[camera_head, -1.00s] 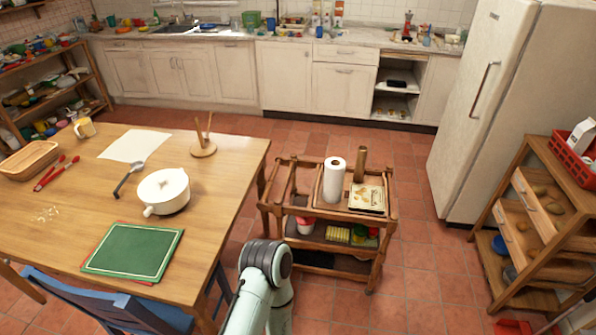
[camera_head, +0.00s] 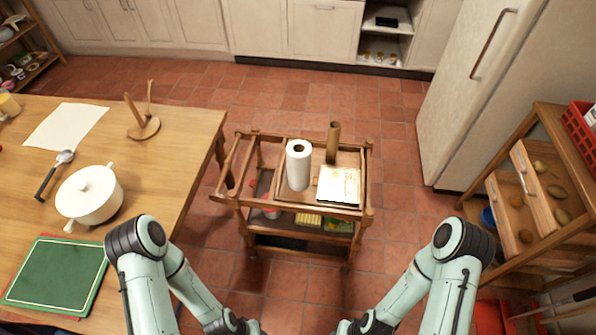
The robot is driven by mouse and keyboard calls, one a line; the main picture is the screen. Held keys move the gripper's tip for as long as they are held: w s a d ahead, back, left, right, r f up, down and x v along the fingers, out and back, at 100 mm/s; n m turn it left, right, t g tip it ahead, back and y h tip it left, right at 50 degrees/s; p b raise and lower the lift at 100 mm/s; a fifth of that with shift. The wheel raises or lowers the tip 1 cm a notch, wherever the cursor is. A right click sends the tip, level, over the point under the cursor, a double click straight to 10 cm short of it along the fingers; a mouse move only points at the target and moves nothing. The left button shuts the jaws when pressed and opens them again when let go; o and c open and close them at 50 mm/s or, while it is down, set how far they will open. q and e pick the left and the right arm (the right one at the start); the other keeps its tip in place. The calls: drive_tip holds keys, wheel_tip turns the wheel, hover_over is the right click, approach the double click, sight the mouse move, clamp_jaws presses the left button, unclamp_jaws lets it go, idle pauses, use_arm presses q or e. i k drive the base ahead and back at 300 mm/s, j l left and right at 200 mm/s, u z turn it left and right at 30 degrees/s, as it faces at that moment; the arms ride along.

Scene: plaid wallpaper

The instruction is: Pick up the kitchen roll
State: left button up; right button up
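The kitchen roll (camera_head: 298,166) is a white paper roll standing upright on the top of a wooden trolley (camera_head: 243,196). It stands left of a brown cylinder (camera_head: 333,142) and a flat, light-coloured printed item (camera_head: 339,184). Nothing touches the roll from my side. Both my arms reach in from the bottom of the picture, one at the left and one at the right, nearer to me than the trolley. Their ends run down to the bottom edge, and neither gripper's fingers can be made out there.
A wooden table (camera_head: 180,130) at the left holds a white pot (camera_head: 89,195), a green board (camera_head: 54,275) and a wooden stand (camera_head: 143,128). A wooden shelf unit (camera_head: 545,130) stands at the right, before a white fridge (camera_head: 468,110). Tiled floor (camera_head: 400,130) is clear around the trolley.

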sight(299, 151)
drive_tip(key=i+z, duration=0.1)
drive_tip(key=z, duration=0.35)
drive_tip(key=i+z, duration=0.1)
drive_tip(key=z, duration=0.35)
drive_tip(key=i+j+z, duration=0.1)
drive_tip(key=z, duration=7.5)
